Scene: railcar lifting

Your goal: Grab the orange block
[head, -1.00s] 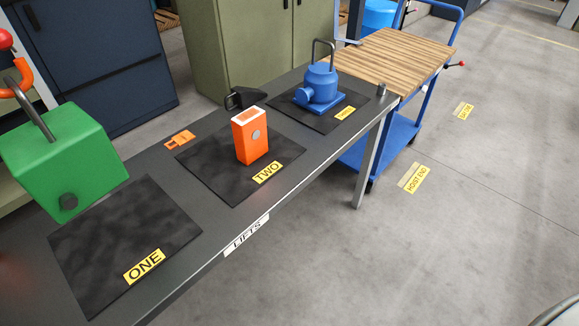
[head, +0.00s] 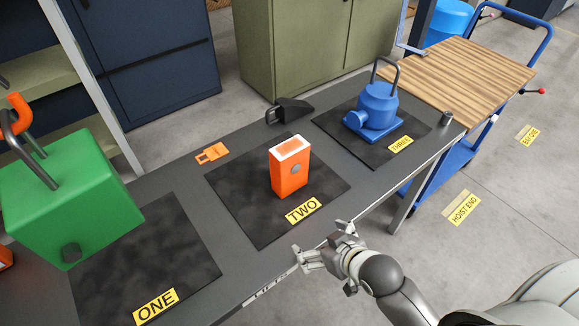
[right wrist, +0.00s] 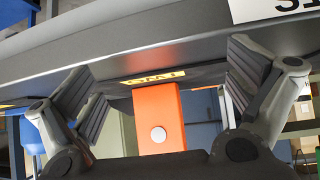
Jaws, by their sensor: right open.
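The orange block (head: 289,168) stands upright on the black mat marked TWO (head: 240,205). It has a pale top and a round grey spot on its front. In the right wrist view the orange block (right wrist: 160,118) shows upside down, between and beyond the fingers. My right gripper (head: 320,240) is open and empty at the table's front edge, in front of mat TWO and apart from the block. My left gripper is out of view.
A blue jack-like object (head: 375,110) stands on mat THREE (head: 335,125). A small orange piece (head: 212,153) and a black wedge-shaped object (head: 290,110) lie behind the orange block. A wood-topped cart (head: 465,75) stands right.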

